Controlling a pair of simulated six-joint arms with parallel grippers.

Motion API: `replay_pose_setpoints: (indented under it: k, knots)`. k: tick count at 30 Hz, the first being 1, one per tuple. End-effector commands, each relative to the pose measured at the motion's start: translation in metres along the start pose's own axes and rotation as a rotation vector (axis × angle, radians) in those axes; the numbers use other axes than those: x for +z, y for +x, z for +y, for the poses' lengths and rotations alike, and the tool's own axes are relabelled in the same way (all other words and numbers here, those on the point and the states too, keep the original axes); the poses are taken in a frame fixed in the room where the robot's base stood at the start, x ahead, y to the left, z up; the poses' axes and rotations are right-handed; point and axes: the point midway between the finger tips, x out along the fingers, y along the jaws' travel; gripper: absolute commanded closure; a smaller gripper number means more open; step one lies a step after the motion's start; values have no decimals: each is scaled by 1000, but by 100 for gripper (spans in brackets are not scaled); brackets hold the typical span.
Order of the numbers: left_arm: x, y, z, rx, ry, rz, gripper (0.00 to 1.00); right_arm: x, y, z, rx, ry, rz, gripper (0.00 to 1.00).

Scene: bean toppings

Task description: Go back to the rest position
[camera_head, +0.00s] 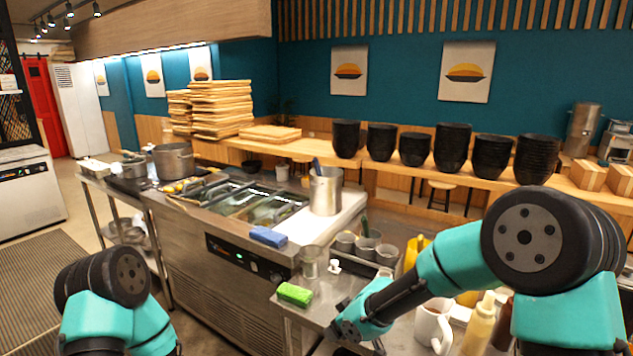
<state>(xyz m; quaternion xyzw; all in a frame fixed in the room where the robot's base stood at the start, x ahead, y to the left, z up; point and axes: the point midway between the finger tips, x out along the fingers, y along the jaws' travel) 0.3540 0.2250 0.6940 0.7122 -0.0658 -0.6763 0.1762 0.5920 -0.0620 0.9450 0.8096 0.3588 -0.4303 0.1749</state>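My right arm comes in from the right, with its teal forearm reaching down and left over the steel side table (303,313). The dark end of that arm, around my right gripper (350,332), is low in the picture, left of a white mug (433,325). Its fingers cannot be made out, so I cannot tell if it is open, shut or holding anything. My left arm shows only as a dark joint and teal links at the bottom left. My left gripper is out of view.
A green sponge (294,294), a glass (310,262) and a topping container (365,248) are near the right arm. A sauce bottle (480,325) stands by its elbow. A blue sponge (269,236) and steel pot (325,192) sit on the counter. Black bowls (452,148) line the shelf.

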Motion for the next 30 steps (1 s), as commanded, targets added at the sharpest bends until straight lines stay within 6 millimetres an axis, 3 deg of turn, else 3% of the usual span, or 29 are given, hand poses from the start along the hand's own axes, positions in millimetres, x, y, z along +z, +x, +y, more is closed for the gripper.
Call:
replay_pose_setpoints:
  k: [1,9,14,19,21,24,30]
  knots:
    - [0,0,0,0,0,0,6,26,10,-1,-18,39,-15,30]
    - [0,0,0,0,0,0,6,148,45,-2,-54,347,-110,30]
    - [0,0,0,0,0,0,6,234,56,-12,-48,589,-189,30]
    - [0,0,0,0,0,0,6,324,55,-36,-18,849,-285,30]
    - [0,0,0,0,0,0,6,349,53,-46,-3,925,-315,30]
    - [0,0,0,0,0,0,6,370,49,-55,12,992,-342,30]
    - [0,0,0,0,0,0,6,376,48,-58,18,1013,-350,30]
